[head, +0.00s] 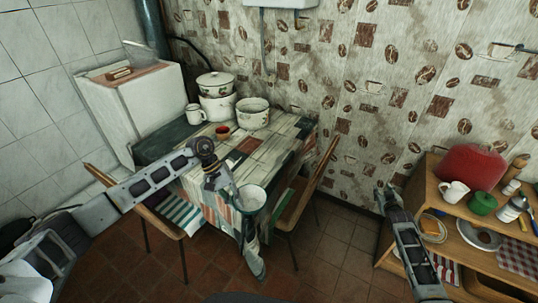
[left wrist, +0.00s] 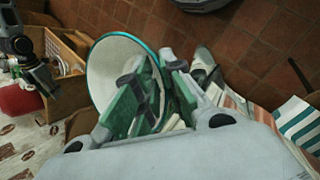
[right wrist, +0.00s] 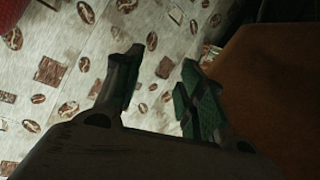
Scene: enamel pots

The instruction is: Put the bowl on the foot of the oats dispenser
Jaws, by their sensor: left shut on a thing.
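The bowl (head: 251,198) is white with a teal rim. My left gripper (head: 234,192) is shut on its rim and holds it in front of the table's near edge. In the left wrist view the bowl (left wrist: 108,62) sits tilted at the green-padded fingers (left wrist: 152,82), its opening partly showing. My right gripper (head: 388,194) is empty beside the wooden shelf; in the right wrist view its fingers (right wrist: 163,62) stand apart. I cannot make out an oats dispenser in these views.
The table (head: 258,150) bears enamel pots (head: 253,114), a white mug (head: 195,114) and a red cup (head: 222,132). Chairs (head: 298,205) flank its near side. The wooden shelf (head: 447,210) at right bears a red bin (head: 470,164), a mug (head: 453,192) and a green pot (head: 483,203).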

